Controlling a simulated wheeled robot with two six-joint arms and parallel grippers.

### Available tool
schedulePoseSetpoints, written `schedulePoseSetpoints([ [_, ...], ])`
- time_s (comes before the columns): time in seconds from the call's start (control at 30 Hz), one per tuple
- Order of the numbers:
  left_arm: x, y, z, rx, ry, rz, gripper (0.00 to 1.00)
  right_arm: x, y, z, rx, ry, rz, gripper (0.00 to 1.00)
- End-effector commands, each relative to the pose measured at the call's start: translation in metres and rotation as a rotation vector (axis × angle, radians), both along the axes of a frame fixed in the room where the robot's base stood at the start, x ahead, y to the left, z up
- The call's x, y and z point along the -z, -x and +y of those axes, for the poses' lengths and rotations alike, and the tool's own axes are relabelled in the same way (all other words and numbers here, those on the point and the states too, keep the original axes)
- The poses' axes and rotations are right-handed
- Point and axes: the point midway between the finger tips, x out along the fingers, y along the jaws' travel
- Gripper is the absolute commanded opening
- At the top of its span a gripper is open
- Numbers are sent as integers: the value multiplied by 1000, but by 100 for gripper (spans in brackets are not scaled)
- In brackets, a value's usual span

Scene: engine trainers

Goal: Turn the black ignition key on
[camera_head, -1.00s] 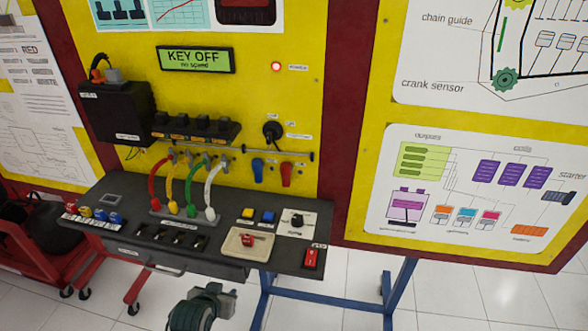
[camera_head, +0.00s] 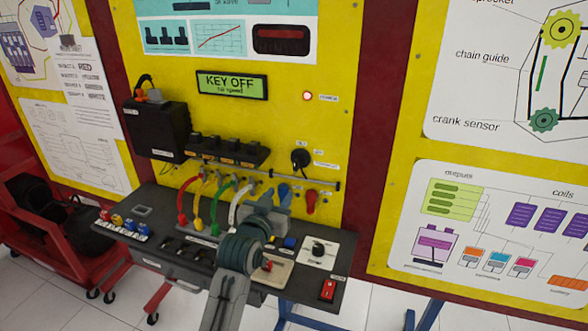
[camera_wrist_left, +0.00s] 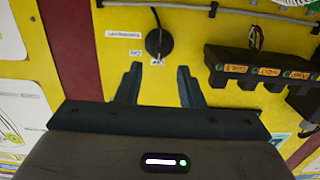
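A round black part (camera_head: 300,158) with a small stem sits on the yellow panel, right of the coil row; it also shows between my fingers in the left wrist view (camera_wrist_left: 158,42). A black knob (camera_head: 318,250) stands on a white plate at the bench's right side. I cannot tell for sure which of them is the ignition key. The display (camera_head: 231,84) reads KEY OFF. My left gripper (camera_head: 268,205) is over the bench, below the round part. In the left wrist view its fingers (camera_wrist_left: 158,80) are apart and empty. My right gripper is not visible.
A red switch (camera_head: 328,290) is on the bench's right corner. Coloured cables (camera_head: 217,205) rise from the bench left of my gripper. Blue (camera_head: 284,192) and red (camera_head: 311,201) connectors hang below the rail. A black coil row (camera_head: 225,150) juts from the panel.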

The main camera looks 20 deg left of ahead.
Motion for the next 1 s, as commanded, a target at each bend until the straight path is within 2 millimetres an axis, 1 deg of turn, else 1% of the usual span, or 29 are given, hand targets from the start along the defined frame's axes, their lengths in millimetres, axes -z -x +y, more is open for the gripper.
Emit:
schedulePoseSetpoints([
  [0.03,-9,-4,-1,1,3,-24,35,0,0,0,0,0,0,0],
  [0.13,-17,-10,-2,1,5,-45,35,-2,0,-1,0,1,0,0],
  [0.27,-19,-25,-2,1,4,-45,35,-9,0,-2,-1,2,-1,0],
  [0.5,-20,-69,-3,0,3,-42,35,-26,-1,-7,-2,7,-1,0],
  [0.7,-18,-98,-4,0,3,-42,35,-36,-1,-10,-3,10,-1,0],
  [0.83,-17,-109,-5,0,3,-42,35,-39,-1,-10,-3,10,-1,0],
  [1.0,-16,-114,-5,0,3,-43,35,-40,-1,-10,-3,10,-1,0],
])
